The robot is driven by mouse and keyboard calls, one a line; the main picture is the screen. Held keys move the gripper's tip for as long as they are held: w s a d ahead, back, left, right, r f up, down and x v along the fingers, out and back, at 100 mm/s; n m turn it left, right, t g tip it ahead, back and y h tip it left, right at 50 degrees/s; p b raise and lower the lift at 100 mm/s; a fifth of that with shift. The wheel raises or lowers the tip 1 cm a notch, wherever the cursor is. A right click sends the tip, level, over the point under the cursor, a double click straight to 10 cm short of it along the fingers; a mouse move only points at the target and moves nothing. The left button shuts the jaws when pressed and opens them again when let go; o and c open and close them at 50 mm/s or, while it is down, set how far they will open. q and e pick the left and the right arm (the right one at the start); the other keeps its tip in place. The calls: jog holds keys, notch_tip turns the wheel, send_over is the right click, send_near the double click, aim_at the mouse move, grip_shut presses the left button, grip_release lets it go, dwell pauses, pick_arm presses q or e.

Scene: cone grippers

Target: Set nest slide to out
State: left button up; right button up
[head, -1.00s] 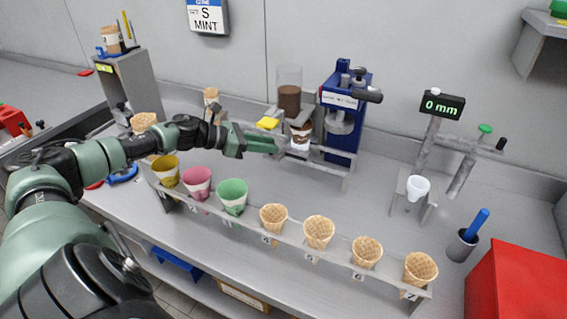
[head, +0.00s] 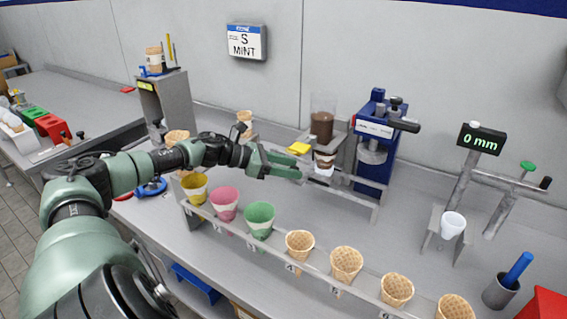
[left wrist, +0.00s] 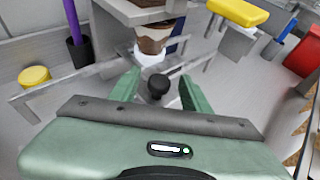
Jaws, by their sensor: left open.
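My left gripper (head: 297,169) is open beside the dispenser stand, with its fingers pointing at the nest slide. In the left wrist view, a black knob (left wrist: 156,86) shows between the two open fingers, in front of the white nest (left wrist: 148,56). I cannot tell whether the fingers touch the knob. In the head view, the white nest (head: 323,171) is under the dispenser, with a brown-and-white cup or cone (head: 325,157) in it. Grey rails run to either side of it. The knob is hidden in the head view. My right gripper is not in view.
A hopper with brown contents (head: 321,127) and a yellow lever (head: 299,148) are above. A blue press (head: 374,145) stands to the right. A rack of cones (head: 300,243) runs along the front. A white cup (head: 453,224) stands at the gauge (head: 479,139).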

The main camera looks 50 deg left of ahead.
pick_arm(q)
jog(key=v, duration=0.7)
jog(key=shift+s+a+r+p, duration=0.15)
jog(key=shift+s+a+p, duration=0.1)
jog(key=shift+p, duration=0.15)
